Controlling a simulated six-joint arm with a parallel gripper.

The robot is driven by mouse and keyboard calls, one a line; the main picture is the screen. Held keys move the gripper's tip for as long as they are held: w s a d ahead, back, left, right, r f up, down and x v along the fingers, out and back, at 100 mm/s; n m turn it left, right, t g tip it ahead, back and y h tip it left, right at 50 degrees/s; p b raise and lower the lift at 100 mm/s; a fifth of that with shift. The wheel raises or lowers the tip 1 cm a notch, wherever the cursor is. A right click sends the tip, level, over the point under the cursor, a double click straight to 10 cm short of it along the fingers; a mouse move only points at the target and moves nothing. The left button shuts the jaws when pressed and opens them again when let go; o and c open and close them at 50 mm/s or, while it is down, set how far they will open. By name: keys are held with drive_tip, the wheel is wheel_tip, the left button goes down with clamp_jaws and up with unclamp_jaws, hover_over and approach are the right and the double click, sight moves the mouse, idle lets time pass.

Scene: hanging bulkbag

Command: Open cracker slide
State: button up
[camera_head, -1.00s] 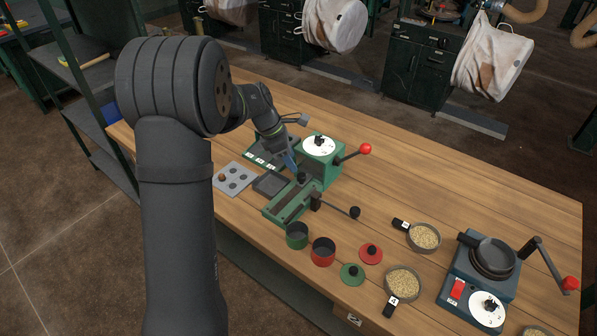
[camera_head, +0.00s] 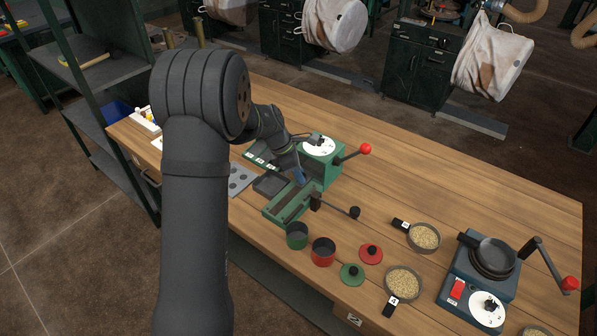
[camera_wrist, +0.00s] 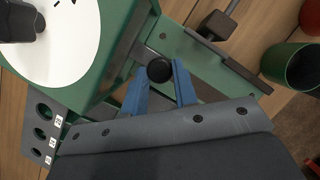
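The green cracker (camera_head: 320,165) has a white dial and a red-knobbed crank. Its green slide rail (camera_head: 273,212) runs toward the front left. In the wrist view, the cracker body (camera_wrist: 125,45) is at upper left and the rail (camera_wrist: 185,45) runs to the right. A round black knob (camera_wrist: 158,71) sits at the cracker end of the rail. My gripper (camera_wrist: 161,72) is open, its two blue fingers on either side of the knob; contact cannot be told. In the head view, my gripper (camera_head: 300,177) hides the knob.
A black-ended lever (camera_head: 354,212) sticks out right of the rail. Green (camera_head: 297,236) and red (camera_head: 322,251) cups stand in front. Pans of grain (camera_head: 425,236) and a blue machine (camera_head: 478,282) are right.

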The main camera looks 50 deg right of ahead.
drive_tip(key=a, duration=1.1)
clamp_jaws()
drive_tip(key=o, duration=1)
unclamp_jaws()
drive_tip(key=shift+o, duration=0.2)
drive_tip(key=shift+r, duration=0.15)
drive_tip(key=v, duration=1.7)
drive_tip(key=shift+a+r, duration=0.1)
